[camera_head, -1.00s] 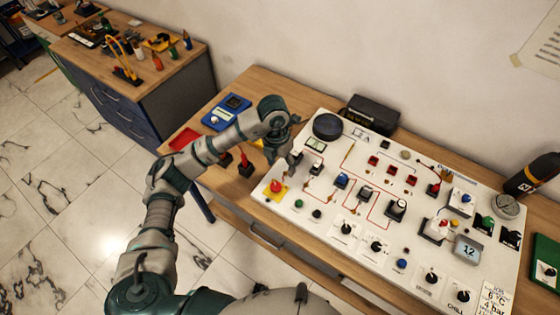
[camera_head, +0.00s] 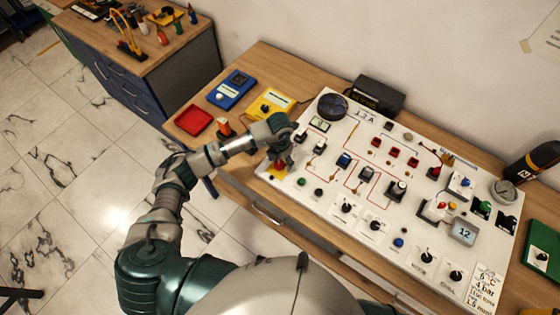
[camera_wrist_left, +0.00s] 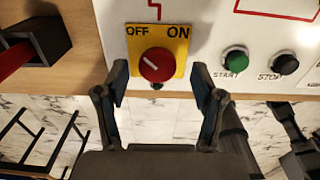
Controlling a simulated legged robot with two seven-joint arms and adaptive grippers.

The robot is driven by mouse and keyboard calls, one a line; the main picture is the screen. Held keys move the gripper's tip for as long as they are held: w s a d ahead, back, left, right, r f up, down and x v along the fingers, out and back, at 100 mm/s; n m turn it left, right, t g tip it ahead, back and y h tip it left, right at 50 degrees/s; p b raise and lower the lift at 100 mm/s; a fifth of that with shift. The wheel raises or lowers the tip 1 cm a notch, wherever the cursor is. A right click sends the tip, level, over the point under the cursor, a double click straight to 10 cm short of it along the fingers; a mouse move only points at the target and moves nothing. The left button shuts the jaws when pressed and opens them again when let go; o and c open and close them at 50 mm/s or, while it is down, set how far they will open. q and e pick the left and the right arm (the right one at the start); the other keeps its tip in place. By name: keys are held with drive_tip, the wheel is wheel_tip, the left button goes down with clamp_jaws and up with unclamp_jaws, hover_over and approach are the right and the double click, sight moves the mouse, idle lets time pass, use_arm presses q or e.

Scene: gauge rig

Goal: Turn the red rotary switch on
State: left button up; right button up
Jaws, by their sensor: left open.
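The red rotary switch (camera_wrist_left: 157,64) is a round knob on a yellow plate (camera_wrist_left: 172,36) marked OFF at left and ON at right. A pale mark shows on the left part of the knob. My left gripper (camera_wrist_left: 160,88) is open, with one finger on each side of the plate's lower part and the knob between and slightly beyond the tips. No contact with the knob shows. In the head view the left gripper (camera_head: 279,158) is over the panel's left corner and partly hides the switch. My right gripper is not in view.
The white panel (camera_head: 330,205) carries several other switches, buttons and gauges. Green START (camera_wrist_left: 235,60) and black STOP (camera_wrist_left: 286,64) buttons are right of the switch. A red tray (camera_head: 194,121), blue device (camera_head: 231,90) and yellow device (camera_head: 270,104) lie left of the panel on the wooden bench.

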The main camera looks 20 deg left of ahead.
use_arm(q)
drive_tip(key=shift+a+f, duration=0.1)
drive_tip(key=shift+f, duration=0.5)
drive_tip(key=shift+a+f, duration=0.1)
drive_tip(key=c, duration=1.1)
drive_tip(key=shift+c, duration=0.2)
